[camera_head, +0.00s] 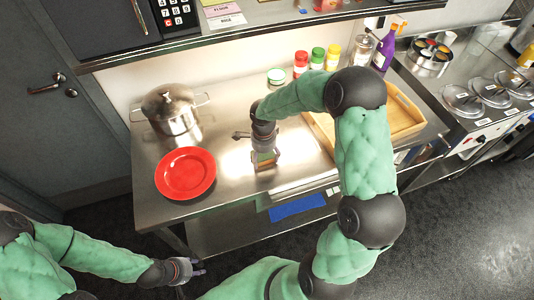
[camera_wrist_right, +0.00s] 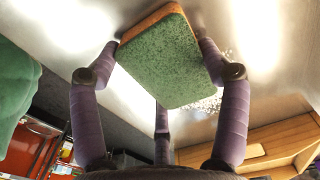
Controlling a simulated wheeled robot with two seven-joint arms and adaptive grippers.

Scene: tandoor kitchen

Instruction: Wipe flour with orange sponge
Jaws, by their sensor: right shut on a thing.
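The orange sponge (camera_wrist_right: 160,58) has a green scouring face turned to the wrist camera and an orange edge. My right gripper (camera_wrist_right: 162,70) is shut on it, with fingers at its sides. In the head view the sponge (camera_head: 265,161) shows small under my right gripper (camera_head: 264,146), over the middle of the steel counter. Whether it touches the counter is unclear. White flour specks (camera_wrist_right: 207,104) lie on the steel beside and partly behind the sponge. I cannot make out the flour in the head view. My left gripper (camera_head: 187,268) is low in front of the counter; its opening is unclear.
A red plate (camera_head: 185,174) and a steel pot (camera_head: 170,110) stand left on the counter (camera_head: 228,200). A wooden tray (camera_head: 408,112) is at the right, partly behind my right arm. Several coloured jars (camera_head: 301,63) line the back under a shelf (camera_head: 250,28).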

